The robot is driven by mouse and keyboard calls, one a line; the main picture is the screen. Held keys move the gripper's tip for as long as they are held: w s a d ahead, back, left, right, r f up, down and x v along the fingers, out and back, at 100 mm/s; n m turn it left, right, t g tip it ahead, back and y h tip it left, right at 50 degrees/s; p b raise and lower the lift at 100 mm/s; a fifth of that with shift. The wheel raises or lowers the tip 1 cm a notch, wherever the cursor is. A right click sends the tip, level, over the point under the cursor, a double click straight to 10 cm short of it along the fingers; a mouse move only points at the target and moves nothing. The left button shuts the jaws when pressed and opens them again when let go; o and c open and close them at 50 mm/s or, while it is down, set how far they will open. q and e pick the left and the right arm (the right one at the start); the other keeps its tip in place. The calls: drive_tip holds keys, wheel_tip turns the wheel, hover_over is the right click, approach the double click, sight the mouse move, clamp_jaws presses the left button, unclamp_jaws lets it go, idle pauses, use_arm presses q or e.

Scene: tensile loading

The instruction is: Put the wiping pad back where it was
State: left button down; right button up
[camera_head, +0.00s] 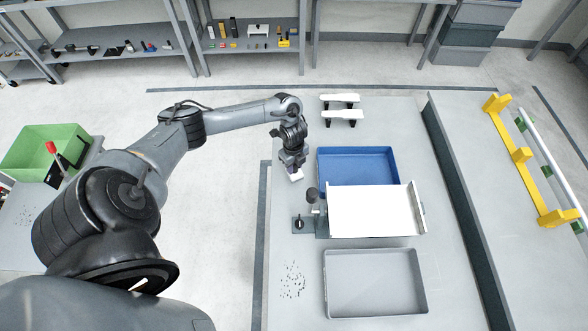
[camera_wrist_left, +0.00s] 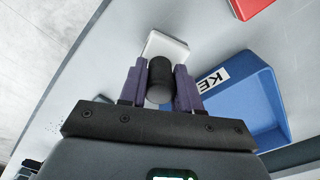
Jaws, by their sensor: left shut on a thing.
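My left gripper (camera_head: 293,164) is shut on the wiping pad (camera_head: 297,175), near the left edge of the table, left of the blue tray (camera_head: 318,163). In the left wrist view, the fingers (camera_wrist_left: 160,88) close on the sides of the pad's black cylindrical handle (camera_wrist_left: 160,72). The pad's white block (camera_wrist_left: 165,45) shows beyond the handle. I cannot tell whether the pad touches the table. My right gripper is not in view.
A white plate (camera_head: 370,210) on a fixture with a dark knob (camera_head: 312,195) stands right of and nearer than the pad. A grey tray (camera_head: 421,290) lies nearer. Two white-topped items (camera_head: 340,98) sit at the table's far end. Dark specks (camera_head: 292,280) lie at the near left.

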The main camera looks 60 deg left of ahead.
use_arm(q)
drive_tip(key=shift+f, duration=1.45)
drive_tip(key=shift+f, duration=0.15)
drive_tip(key=c, duration=0.8)
unclamp_jaws()
